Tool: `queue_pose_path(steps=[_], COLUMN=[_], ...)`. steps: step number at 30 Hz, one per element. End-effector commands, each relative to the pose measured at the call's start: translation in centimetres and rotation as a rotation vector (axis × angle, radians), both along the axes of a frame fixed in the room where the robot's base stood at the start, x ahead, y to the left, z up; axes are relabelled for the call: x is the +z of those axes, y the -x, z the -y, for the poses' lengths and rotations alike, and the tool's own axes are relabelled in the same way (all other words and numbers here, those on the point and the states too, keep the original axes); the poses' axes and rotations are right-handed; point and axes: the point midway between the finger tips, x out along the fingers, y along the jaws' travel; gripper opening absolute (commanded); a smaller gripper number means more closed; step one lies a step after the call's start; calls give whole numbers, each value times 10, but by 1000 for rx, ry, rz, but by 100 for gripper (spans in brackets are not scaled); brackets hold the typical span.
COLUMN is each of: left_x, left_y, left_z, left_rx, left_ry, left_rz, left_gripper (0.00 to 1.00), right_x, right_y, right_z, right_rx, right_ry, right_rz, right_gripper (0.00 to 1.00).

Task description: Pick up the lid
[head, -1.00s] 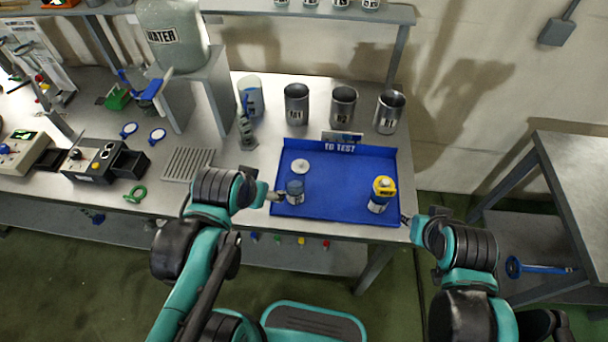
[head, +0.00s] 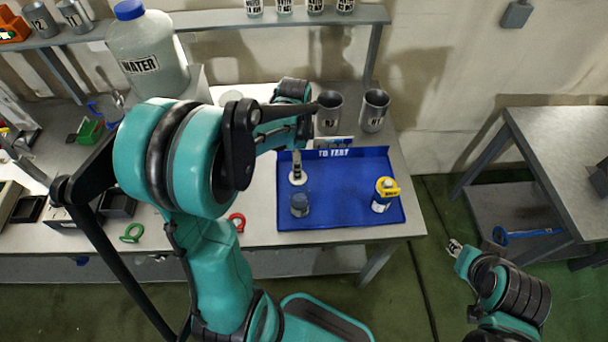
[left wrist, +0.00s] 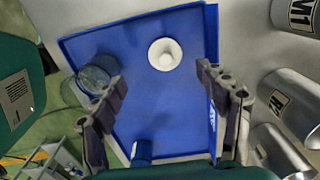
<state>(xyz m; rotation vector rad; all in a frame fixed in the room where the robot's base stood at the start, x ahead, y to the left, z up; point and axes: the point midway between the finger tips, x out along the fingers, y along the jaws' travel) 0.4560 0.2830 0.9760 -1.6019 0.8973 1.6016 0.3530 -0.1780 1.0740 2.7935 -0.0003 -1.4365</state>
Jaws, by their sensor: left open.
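The lid (head: 297,178), a small white disc with a raised centre, lies flat in the blue tray (head: 340,212) near its left side. It also shows in the left wrist view (left wrist: 165,54). My left gripper (head: 297,160) is open and empty above the lid; in the left wrist view its two fingers (left wrist: 160,78) are spread, with the lid beyond them.
A bottle with a yellow top (head: 384,190) stands in the tray's right part. Metal beakers (head: 374,110) stand behind the tray, partly hidden by my left arm. A water jug (head: 147,60) is at the back left. The tray's middle is clear.

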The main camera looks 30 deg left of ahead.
Motion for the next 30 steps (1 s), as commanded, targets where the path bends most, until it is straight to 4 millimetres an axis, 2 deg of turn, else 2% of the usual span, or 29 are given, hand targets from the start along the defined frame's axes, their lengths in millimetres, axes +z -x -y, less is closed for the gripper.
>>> queue_pose_path(steps=[11,18,25,26,30], left_x=[-40,-75,-76,-76,-76], left_y=[-5,-9,-9,-9,-9], left_z=[-1,-2,-2,-2,-2], left_rx=[-1,0,0,0,0], left_ry=[0,0,0,0,0], left_rz=[0,0,0,0,0], left_gripper=[74,74,74,69,32], right_x=[-17,-32,-31,-31,-31], right_y=[0,0,0,0,0], right_z=[0,0,0,0,0], right_rx=[0,0,0,0,0], right_ry=[0,0,0,0,0], right_rz=[0,0,0,0,0], right_gripper=[30,30,30,30,30])
